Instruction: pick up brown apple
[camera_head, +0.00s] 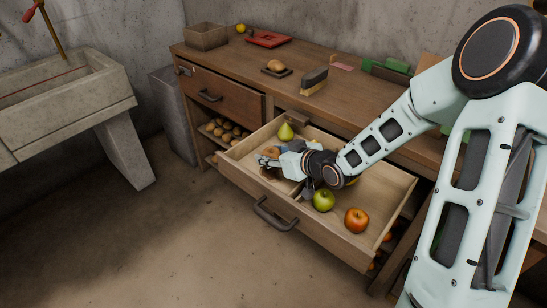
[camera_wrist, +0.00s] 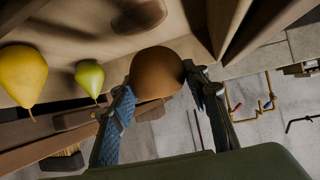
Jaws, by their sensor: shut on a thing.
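The brown apple (camera_wrist: 157,73) sits between the two fingers of my gripper (camera_wrist: 160,84) in the wrist view, with the fingers against its sides. In the head view my gripper (camera_head: 268,163) is at the left part of the open drawer (camera_head: 335,240), inside its walls. The apple (camera_head: 270,152) shows there only as a small brown patch, mostly hidden by the fingers. I cannot tell whether it touches the drawer floor.
The worktop (camera_head: 240,65) above holds a brush (camera_head: 314,81), a box (camera_head: 205,36) and a red tray (camera_head: 268,39). A stone sink (camera_head: 70,95) stands left.

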